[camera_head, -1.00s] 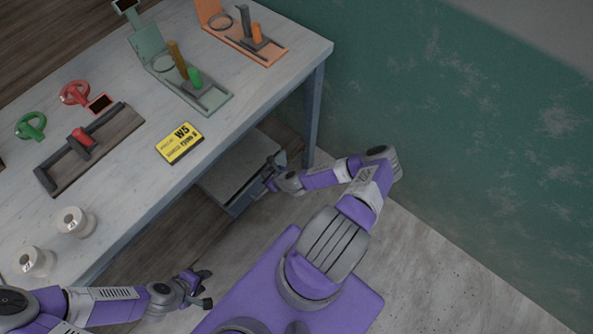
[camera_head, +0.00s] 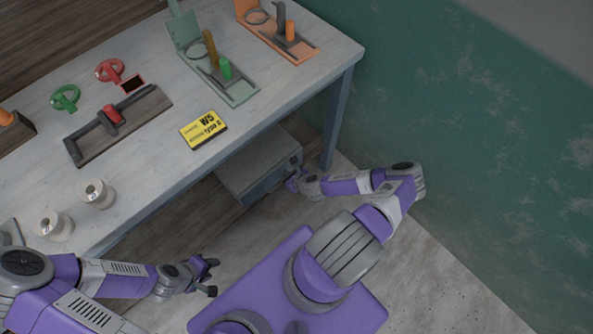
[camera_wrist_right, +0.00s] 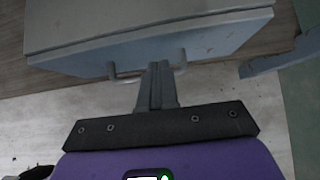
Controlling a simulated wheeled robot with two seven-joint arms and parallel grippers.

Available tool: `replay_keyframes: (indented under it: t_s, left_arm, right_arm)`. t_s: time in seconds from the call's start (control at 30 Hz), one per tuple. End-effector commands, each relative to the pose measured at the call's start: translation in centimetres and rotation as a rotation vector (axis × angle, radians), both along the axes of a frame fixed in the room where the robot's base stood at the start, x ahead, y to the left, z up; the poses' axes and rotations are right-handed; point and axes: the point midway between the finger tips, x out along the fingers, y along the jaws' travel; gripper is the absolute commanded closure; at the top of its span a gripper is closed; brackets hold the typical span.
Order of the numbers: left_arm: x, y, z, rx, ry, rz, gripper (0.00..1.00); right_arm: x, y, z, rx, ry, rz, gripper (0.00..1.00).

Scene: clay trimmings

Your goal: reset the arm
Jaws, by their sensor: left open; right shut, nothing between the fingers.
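My left arm comes in low at the left of the head view, and its gripper (camera_head: 211,277) is open and empty, over the floor in front of the workbench. My right arm reaches left toward the grey drawer box (camera_head: 262,160) below the bench, with its gripper (camera_head: 291,181) by the box's front. In the right wrist view the right gripper's fingers (camera_wrist_right: 158,85) are shut with nothing between them. They lie in front of the drawer's bar handle (camera_wrist_right: 181,62), overlapping its middle. I cannot tell whether they touch it.
The workbench (camera_head: 150,185) carries a yellow sign (camera_head: 203,130), a grey slotted fixture (camera_head: 85,148), white spools (camera_head: 97,194), a green stand (camera_head: 240,92) and an orange stand (camera_head: 298,52). Its leg (camera_head: 337,120) stands near my right arm. A green wall (camera_head: 480,130) is at right.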

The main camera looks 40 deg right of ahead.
Motion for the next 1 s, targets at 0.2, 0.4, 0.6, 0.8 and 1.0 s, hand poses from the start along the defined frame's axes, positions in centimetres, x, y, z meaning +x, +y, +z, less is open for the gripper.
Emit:
replay_keyframes:
  t_s: [0.2, 0.4, 0.6, 0.8, 1.0]
  left_arm:
    - [0.0, 0.0, 2.6, 0.0, 0.0, 0.0, 0.57]
    - [0.0, 0.0, 3.7, 0.0, 0.0, 0.0, 0.57]
    - [0.0, 0.0, 4.0, 0.0, 0.0, 0.0, 0.57]
    - [0.0, 0.0, 4.0, 0.0, 0.001, 0.0, 0.57]
    - [0.0, 0.0, 4.1, 0.0, 0.001, 0.0, 0.57]
  right_arm:
    - [-3.8, 0.0, 4.0, 0.002, 0.003, 0.002, 1.0]
    - [-6.3, 0.0, 6.2, 0.002, 0.004, 0.004, 1.0]
    - [-7.3, 0.1, 7.0, 0.002, 0.003, 0.005, 1.0]
    - [-7.3, 0.1, 7.0, 0.001, 0.003, 0.006, 1.0]
    - [-6.6, 2.5, 7.6, -0.03, 0.007, 0.137, 1.0]
